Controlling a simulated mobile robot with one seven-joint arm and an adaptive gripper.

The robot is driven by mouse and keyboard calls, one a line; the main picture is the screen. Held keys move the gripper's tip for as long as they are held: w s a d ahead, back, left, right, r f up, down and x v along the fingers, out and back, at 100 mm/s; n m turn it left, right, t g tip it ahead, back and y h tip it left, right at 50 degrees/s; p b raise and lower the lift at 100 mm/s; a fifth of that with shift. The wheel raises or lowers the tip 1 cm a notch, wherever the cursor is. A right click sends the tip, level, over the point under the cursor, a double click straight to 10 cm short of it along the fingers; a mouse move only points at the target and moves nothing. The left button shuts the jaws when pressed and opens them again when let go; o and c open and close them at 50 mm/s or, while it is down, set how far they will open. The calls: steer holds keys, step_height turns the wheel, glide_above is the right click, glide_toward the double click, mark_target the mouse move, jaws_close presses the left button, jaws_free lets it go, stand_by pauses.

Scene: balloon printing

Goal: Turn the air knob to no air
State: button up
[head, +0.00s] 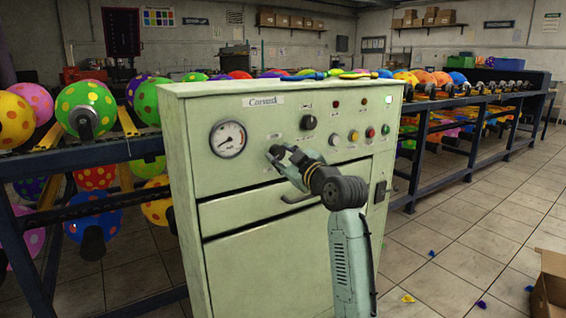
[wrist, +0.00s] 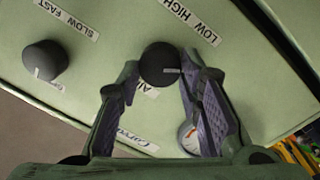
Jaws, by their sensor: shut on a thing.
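The air knob (wrist: 160,58) is round and black with a white pointer line, on the pale green panel of the machine (head: 190,170). In the wrist view it sits between "LOW HIGH" and "AIR" labels, and its line points to the right of the picture. My gripper (wrist: 160,70) is shut on it, one finger on each side. In the head view my gripper (head: 279,153) is at the panel, right of and below the gauge, and hides the knob.
A second black knob (wrist: 45,60), labelled "SLOW FAST", is close by; it also shows in the head view (head: 309,122). A pressure gauge (head: 228,138) and several coloured buttons (head: 353,135) share the panel. Balloon racks (head: 440,110) flank the machine. A cardboard box (head: 549,285) stands on the floor.

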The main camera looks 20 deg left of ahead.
steer(key=shift+f+n+b, duration=0.1)
steer(key=shift+n+b, duration=0.3)
steer(key=shift+n, duration=0.5)
steer(key=o, duration=1.2)
steer(key=shift+c, duration=0.2)
steer(key=v, duration=1.2)
steer(key=shift+a, duration=0.1)
